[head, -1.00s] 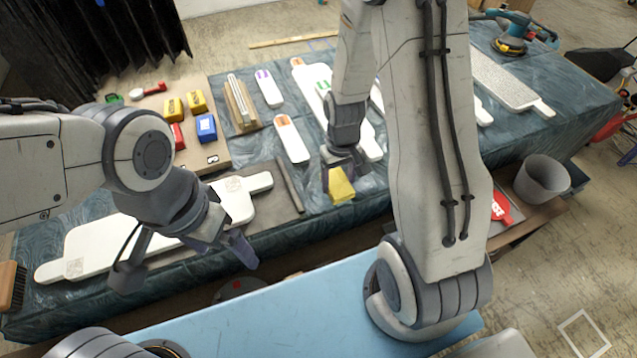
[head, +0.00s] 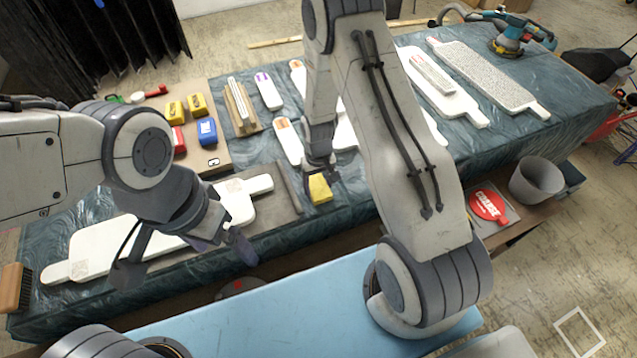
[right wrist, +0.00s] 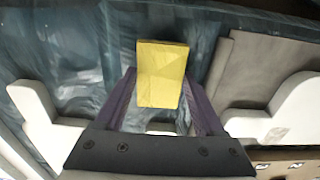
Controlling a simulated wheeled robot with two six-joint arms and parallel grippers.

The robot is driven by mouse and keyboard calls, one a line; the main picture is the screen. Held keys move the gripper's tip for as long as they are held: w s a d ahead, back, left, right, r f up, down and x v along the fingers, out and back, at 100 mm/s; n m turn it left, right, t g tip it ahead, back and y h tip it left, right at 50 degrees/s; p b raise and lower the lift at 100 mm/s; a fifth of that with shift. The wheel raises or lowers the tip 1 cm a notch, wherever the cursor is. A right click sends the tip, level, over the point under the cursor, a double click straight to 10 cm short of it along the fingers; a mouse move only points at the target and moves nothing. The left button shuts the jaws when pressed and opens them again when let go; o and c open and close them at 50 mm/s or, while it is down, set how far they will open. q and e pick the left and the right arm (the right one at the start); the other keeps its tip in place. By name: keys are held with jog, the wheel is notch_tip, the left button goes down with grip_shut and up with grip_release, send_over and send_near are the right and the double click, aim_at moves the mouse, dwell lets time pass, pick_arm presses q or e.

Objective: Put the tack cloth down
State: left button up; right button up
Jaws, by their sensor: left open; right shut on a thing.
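The yellow tack cloth (head: 319,189) is in my right gripper (head: 318,168), near the front edge of the covered table. In the right wrist view the cloth (right wrist: 161,73) sits between the two purple fingers. The dark teal table cover lies beneath it; I cannot tell whether the cloth touches it. My left gripper (head: 236,244) is open and empty, over the front table edge beside a long white board (head: 130,246).
A grey mat (head: 262,218) under the white board ends just left of the cloth. White paddle boards (head: 288,140) lie behind it. A tan panel (head: 210,157) holds yellow and blue blocks. A grey bucket (head: 537,181) stands at right. Cover right of the cloth looks free.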

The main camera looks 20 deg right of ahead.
aim_at(318, 187)
jog(key=shift+f, duration=0.1)
jog(key=shift+f, duration=0.15)
jog(key=o, duration=1.2)
jog(key=shift+c, duration=0.2)
jog(key=shift+r, duration=0.6)
notch_tip(318, 187, up, 11)
jog(key=b, duration=0.1)
jog(key=shift+r+b, duration=0.15)
jog(key=shift+b, duration=0.25)
